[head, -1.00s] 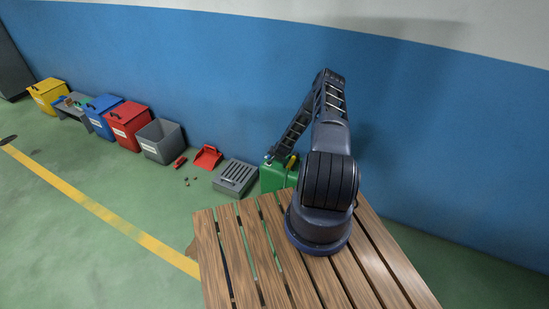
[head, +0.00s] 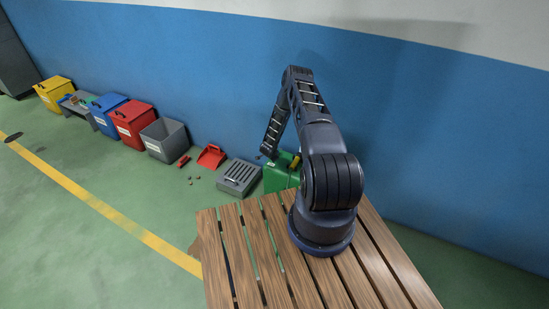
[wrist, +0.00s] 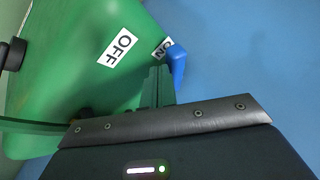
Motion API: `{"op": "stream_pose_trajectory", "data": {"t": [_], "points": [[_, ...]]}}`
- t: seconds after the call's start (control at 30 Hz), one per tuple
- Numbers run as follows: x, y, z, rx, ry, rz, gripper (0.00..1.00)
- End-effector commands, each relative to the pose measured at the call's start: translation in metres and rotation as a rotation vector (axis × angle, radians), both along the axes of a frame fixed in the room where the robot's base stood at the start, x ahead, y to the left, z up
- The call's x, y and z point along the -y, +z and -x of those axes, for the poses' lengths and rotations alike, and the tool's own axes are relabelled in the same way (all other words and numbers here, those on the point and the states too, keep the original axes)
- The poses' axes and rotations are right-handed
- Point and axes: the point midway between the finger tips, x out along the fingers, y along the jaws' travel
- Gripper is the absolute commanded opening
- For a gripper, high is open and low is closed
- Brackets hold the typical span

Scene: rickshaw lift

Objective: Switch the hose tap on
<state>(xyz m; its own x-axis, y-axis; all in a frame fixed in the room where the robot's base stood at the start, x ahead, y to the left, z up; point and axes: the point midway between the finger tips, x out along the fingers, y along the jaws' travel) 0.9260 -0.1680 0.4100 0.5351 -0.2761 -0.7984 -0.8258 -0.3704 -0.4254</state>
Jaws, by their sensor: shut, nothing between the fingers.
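The green box (head: 277,181) stands on the floor against the blue wall, behind the wooden slatted surface. The wrist view shows its green face (wrist: 75,55) with a white OFF label (wrist: 118,47) and a partly covered ON label (wrist: 162,48). A blue tap lever (wrist: 177,63) overlaps the ON label's right side. My gripper (wrist: 158,76) is shut and empty, its fingertips just below the ON label and left of the lever. I cannot tell whether the fingers touch the lever. In the head view my arm reaches down to the box's top left.
A grey slotted crate (head: 238,177) and a red dustpan (head: 212,156) lie left of the green box. Grey (head: 165,139), red (head: 132,123), blue (head: 107,115) and yellow (head: 55,93) bins line the wall. Open floor lies left of the wooden slats (head: 240,260).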

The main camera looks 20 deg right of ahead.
Motion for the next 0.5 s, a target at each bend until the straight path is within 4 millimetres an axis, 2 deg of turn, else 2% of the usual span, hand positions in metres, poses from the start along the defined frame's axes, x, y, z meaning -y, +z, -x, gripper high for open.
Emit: {"op": "stream_pose_trajectory", "data": {"t": [0.5], "points": [[-0.016,0.0,-0.025,0.003,-0.419,-0.001,0.0]]}}
